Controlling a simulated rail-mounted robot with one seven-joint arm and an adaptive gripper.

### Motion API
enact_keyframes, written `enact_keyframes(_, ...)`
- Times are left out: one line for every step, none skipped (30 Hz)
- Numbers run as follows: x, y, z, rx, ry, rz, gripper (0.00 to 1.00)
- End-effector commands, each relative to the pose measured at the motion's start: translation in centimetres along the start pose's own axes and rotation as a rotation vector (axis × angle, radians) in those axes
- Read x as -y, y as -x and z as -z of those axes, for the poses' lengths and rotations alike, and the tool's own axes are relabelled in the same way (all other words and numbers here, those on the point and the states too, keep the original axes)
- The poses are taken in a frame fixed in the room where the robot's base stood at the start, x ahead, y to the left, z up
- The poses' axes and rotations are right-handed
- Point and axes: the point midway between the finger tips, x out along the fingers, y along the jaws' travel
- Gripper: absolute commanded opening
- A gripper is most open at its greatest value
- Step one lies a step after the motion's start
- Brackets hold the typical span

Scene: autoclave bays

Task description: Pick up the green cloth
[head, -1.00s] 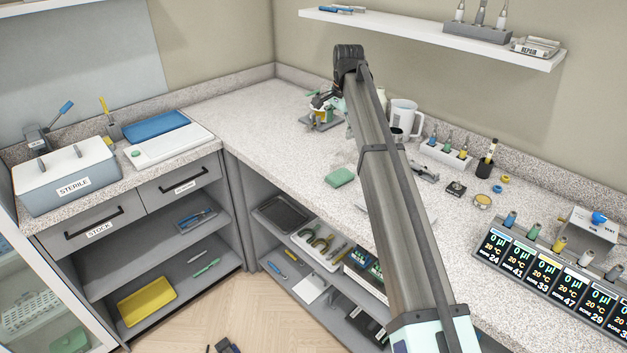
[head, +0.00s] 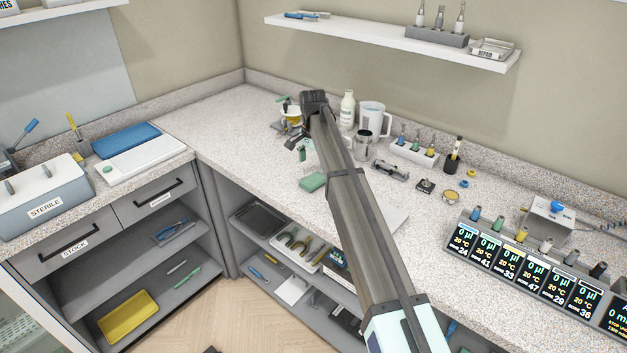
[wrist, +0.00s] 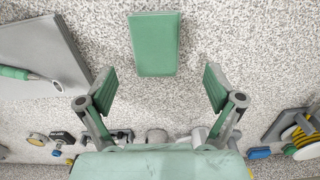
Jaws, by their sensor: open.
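The green cloth (head: 312,182) is a small, flat, folded rectangle lying on the speckled counter, left of my arm in the head view. In the wrist view the cloth (wrist: 156,44) lies at the top middle, beyond the fingertips and roughly centred between them. My gripper (wrist: 160,86) is open and empty, its two green-padded fingers wide apart. In the head view part of my gripper (head: 304,150) shows behind my arm, a little above the cloth in the picture. The cloth is not touched by the fingers in the wrist view.
A grey flat slab (wrist: 38,55) with a green-handled tool lies left of the cloth in the wrist view. A jug (head: 373,117), a white bottle (head: 347,109) and a tube rack (head: 416,152) stand along the back wall.

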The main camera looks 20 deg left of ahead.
Motion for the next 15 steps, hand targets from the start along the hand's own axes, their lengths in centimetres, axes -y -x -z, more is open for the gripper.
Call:
enact_keyframes(0.0,-0.2,0.0,0.0,0.0,0.0,0.92)
enact_keyframes(0.0,-0.3,0.0,0.0,0.0,0.0,0.92)
enact_keyframes(0.0,-0.4,0.0,0.0,0.0,0.0,0.92)
enact_keyframes(0.0,-0.5,0.0,0.0,0.0,0.0,0.92)
enact_keyframes(-0.1,-0.6,0.0,0.0,0.0,0.0,0.92)
enact_keyframes(-0.1,-0.9,-0.1,0.001,0.0,-0.001,0.92)
enact_keyframes(-0.2,-1.1,-0.1,0.001,0.0,-0.001,0.92)
enact_keyframes(-0.3,-1.3,-0.1,0.001,0.0,-0.002,0.92)
enact_keyframes(-0.4,-1.7,-0.1,0.001,0.0,-0.002,0.92)
enact_keyframes(-0.4,-2.0,-0.1,0.001,0.0,-0.001,0.92)
enact_keyframes(-0.5,-2.5,-0.1,0.001,0.0,-0.001,0.92)
enact_keyframes(-0.6,-3.0,-0.2,0.001,0.0,-0.002,0.92)
enact_keyframes(-0.7,-3.4,-0.2,0.002,0.0,-0.002,0.92)
enact_keyframes(-0.6,-3.9,-0.1,0.001,0.0,-0.002,0.92)
enact_keyframes(-0.6,-4.4,-0.1,0.001,0.0,-0.001,0.92)
